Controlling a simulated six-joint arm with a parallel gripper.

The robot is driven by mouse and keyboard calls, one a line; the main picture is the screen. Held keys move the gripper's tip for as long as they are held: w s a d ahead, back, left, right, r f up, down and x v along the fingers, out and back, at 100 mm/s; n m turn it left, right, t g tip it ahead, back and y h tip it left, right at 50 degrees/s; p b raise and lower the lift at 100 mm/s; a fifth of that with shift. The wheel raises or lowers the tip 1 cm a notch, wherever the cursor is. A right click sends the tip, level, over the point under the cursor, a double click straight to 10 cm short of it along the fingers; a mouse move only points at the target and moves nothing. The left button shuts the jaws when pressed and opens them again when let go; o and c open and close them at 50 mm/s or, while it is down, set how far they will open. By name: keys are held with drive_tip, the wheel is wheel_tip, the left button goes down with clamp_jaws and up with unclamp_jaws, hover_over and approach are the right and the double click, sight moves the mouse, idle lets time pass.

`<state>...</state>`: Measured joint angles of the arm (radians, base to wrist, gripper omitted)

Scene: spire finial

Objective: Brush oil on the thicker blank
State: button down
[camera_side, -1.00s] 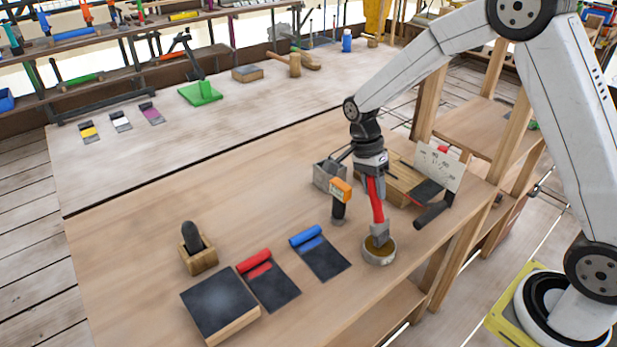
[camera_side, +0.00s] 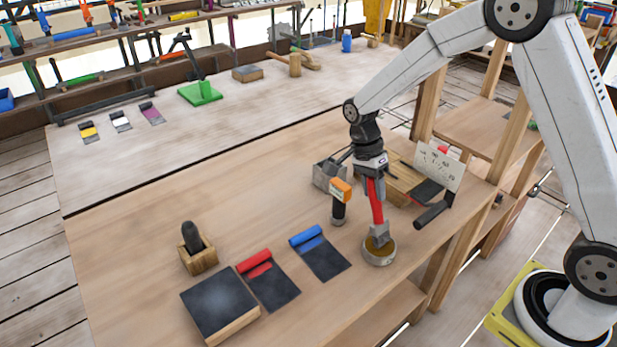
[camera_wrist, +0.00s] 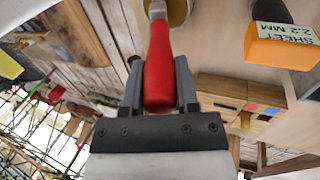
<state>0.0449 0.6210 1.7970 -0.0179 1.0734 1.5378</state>
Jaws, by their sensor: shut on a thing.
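My gripper (camera_side: 371,182) is shut on the red handle of a brush (camera_side: 376,207). The brush hangs nearly upright with its lower end in a round dish (camera_side: 385,258) of brownish oil. In the wrist view, my gripper (camera_wrist: 160,88) has its jaws on both sides of the red handle (camera_wrist: 159,60). Two dark flat pieces lie left of the dish, one with a red roll (camera_side: 253,260), one with a blue roll (camera_side: 305,233). I cannot tell which blank is thicker. An orange gauge block (camera_side: 341,190) stands beside the brush; its wrist-view label (camera_wrist: 283,45) reads "SHEET 2.2 MM".
A black-topped block (camera_side: 220,300) sits at the front left. Behind it a wooden box (camera_side: 198,259) holds a dark rounded tool. A metal box (camera_side: 327,176), a marked white card (camera_side: 438,166) and a dark-handled tool (camera_side: 432,215) stand around the brush. The bench middle is clear.

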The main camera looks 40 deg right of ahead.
drive_tip(key=shift+f, duration=0.3)
idle(0.8)
drive_tip(key=shift+r, duration=0.1)
drive_tip(key=shift+r, duration=3.45)
drive_tip(key=shift+f, duration=0.15)
drive_tip(key=n, duration=0.1)
drive_tip(key=f+n+h, duration=0.1)
drive_tip(key=n, duration=0.2)
drive_tip(key=shift+s+f, duration=0.15)
drive_tip(key=shift+f, duration=0.1)
drive_tip(key=n, duration=0.1)
drive_tip(key=f+n+h, duration=0.1)
drive_tip(key=n, duration=0.1)
drive_tip(key=n+t, duration=0.1)
drive_tip(key=n, duration=0.1)
drive_tip(key=shift+a+f+h, duration=0.25)
drive_tip(key=shift+h, duration=0.15)
drive_tip(key=n, duration=0.1)
drive_tip(key=f+n+t, duration=0.1)
drive_tip(key=n, duration=0.1)
drive_tip(key=n+h, duration=0.1)
drive_tip(key=n, duration=0.1)
drive_tip(key=shift+a+f+t, duration=0.15)
drive_tip(key=shift+a+t, duration=0.15)
drive_tip(key=shift+a, duration=0.1)
drive_tip(key=n, duration=0.2)
drive_tip(key=f+n+t, duration=0.1)
drive_tip(key=n, duration=0.1)
drive_tip(key=shift+a, duration=0.4)
